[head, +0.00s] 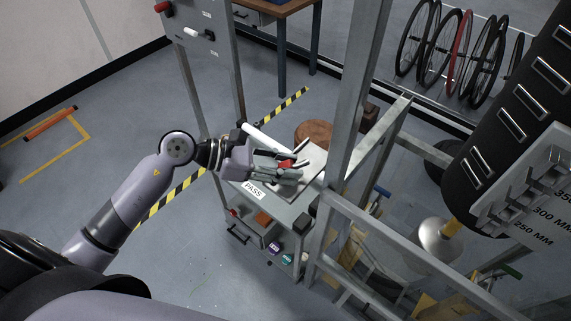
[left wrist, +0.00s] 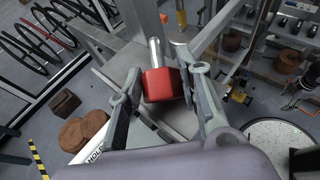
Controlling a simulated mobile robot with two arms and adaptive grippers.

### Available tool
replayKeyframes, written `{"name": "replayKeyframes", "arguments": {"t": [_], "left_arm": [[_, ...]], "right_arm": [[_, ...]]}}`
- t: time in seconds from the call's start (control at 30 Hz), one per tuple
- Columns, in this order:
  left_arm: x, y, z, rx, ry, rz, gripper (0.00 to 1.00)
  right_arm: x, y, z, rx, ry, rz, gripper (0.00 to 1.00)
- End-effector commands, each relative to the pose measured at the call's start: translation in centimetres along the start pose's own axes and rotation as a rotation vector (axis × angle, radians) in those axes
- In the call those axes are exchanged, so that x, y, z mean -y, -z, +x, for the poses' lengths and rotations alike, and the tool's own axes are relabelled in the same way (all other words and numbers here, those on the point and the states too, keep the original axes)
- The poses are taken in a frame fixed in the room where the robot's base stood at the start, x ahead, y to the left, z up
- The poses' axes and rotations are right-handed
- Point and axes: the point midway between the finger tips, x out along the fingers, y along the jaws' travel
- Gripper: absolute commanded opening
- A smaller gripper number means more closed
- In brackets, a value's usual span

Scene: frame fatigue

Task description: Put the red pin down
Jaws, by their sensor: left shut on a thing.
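The red pin (left wrist: 162,84) has a red block-like head and a silver shaft (left wrist: 154,52) pointing away from my gripper in the left wrist view. My left gripper (left wrist: 160,92) is shut on the red head, one finger on each side. In the head view my left gripper (head: 291,170) is over the grey top of a small cart near the PASS label, and a bit of the red pin (head: 286,164) shows between its fingers. I cannot tell whether the pin touches anything below. My right gripper is not in view.
The PASS label (head: 253,190) lies at the cart's front edge, with small items on shelves below. A metal post (head: 352,90) and rails (head: 385,235) stand close at right. Brown round pieces (head: 314,132) are behind. Wheels (head: 460,50) stand at the back right.

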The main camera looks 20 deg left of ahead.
Motion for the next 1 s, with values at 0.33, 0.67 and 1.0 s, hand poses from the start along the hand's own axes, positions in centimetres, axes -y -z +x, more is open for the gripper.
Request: {"name": "replayKeyframes", "arguments": {"t": [0.33,0.67,1.0], "left_arm": [[0.0,0.0,0.0,0.0,0.0,0.0,0.52],[0.0,-0.2,-0.1,0.0,0.0,-0.001,0.52],[0.0,0.5,-5.6,-0.007,-0.002,0.0,0.52]], "right_arm": [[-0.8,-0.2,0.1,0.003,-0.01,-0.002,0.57],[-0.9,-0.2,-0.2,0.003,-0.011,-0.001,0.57],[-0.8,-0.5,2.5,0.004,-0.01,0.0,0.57]]}}
